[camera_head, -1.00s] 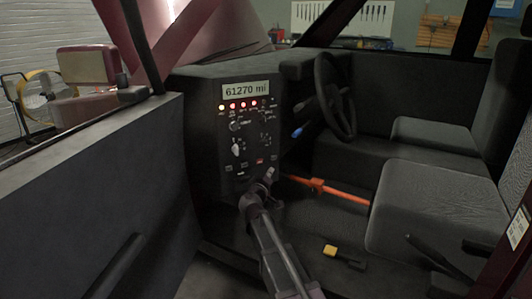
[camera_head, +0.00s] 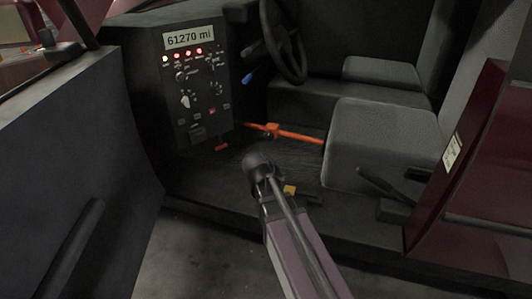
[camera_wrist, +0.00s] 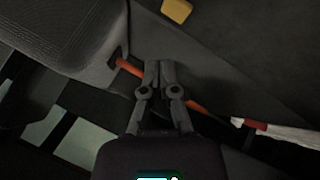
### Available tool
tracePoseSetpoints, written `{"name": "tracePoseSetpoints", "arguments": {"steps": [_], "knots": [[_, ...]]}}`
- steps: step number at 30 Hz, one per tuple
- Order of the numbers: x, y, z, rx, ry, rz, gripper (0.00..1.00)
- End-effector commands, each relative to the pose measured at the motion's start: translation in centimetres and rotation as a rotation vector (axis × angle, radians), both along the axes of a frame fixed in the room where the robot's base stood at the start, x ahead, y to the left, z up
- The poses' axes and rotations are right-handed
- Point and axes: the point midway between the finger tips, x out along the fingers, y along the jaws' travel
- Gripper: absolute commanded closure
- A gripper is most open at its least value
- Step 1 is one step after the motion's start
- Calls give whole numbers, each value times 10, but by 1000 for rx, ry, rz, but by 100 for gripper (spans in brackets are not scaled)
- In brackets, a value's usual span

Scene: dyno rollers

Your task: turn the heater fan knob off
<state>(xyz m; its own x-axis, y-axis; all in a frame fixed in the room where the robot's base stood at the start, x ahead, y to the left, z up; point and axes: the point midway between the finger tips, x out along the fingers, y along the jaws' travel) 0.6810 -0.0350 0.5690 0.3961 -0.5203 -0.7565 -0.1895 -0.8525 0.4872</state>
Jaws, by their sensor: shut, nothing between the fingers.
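The dark control panel (camera_head: 205,120) stands upright at the left of the cab in the head view. It carries a larger pale knob (camera_head: 186,100) at left, a smaller knob (camera_head: 180,76) above it and several small switches. The labels are too small to read, so I cannot tell which is the heater fan knob or how it is set. My gripper (camera_wrist: 159,66) is shut and empty in the wrist view. In the head view my arm end (camera_head: 258,160) is right of and below the panel, apart from it, and the fingers are hidden. The panel is not visible in the wrist view.
Lit lamps (camera_head: 189,53) and a mileage display (camera_head: 189,37) top the panel. A steering wheel (camera_head: 284,40), blue lever (camera_head: 250,76), orange bar (camera_head: 300,135) and seat (camera_head: 375,145) stand right. The open door (camera_head: 75,150) is at left. A yellow piece (camera_head: 290,189) lies low.

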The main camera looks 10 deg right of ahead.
Motion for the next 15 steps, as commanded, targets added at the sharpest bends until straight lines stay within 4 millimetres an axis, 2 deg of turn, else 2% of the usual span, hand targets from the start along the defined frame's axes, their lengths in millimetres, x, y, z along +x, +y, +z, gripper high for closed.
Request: {"name": "tracePoseSetpoints", "arguments": {"steps": [1,6,12,15], "knots": [[-19,-2,-6,49,48,-9,100],[-71,5,-25,232,220,-9,100],[-118,21,-34,426,372,31,100],[-132,29,-35,492,417,54,100]]}}
